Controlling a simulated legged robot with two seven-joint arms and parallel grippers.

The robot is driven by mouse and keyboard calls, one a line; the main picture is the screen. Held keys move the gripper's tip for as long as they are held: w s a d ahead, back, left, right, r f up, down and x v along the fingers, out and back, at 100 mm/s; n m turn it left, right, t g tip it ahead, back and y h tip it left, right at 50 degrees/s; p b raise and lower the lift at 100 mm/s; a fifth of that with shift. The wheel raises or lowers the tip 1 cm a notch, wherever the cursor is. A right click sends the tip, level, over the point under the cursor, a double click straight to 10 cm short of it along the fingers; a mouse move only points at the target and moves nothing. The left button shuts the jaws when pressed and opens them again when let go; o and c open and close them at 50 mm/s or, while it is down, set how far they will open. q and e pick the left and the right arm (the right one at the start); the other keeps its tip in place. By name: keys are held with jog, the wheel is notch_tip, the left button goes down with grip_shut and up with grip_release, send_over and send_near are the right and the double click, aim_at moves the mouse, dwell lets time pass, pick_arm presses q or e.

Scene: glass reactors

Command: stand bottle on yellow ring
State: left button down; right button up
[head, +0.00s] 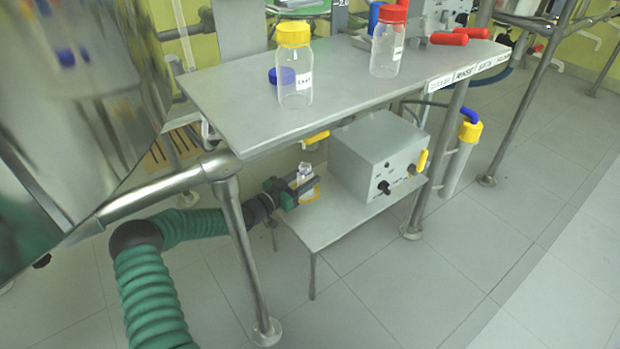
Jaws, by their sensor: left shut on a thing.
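My left gripper (297,189) reaches in from the left, under the grey upper table, and is shut on a small clear bottle (305,172). The bottle looks upright just over the low grey shelf. A yellow ring (316,191) shows around and beside the bottle's lower part at the gripper. The fingers hide part of the bottle's base, so I cannot tell whether it touches the ring. My right gripper is not in view.
The upper table (220,92) carries a yellow-capped bottle (295,80), a blue cap (283,76) and a red-capped bottle (388,45). A grey control box (375,150) stands right of my gripper on the low shelf (325,225). A table leg (240,245) stands close to my arm.

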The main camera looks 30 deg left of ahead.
pick_arm(q)
jog(key=c, duration=0.8)
grip_release()
jog(key=shift+a+f, duration=0.25)
jog(key=shift+c, duration=0.2)
jog(key=shift+o, duration=0.4)
jog(key=shift+d+r, duration=0.2)
jog(key=shift+d, duration=0.05)
jog(key=shift+s+a+r+p, duration=0.1)
jog(key=shift+s+a+p, duration=0.1)
jog(key=shift+s+p, duration=0.25)
jog(key=p+v, duration=0.5)
jog(key=v, duration=0.5)
jog(key=shift+s+p, duration=0.25)
jog(key=shift+p, duration=0.1)
jog(key=shift+s+a, duration=0.1)
jog(key=shift+s, duration=0.15)
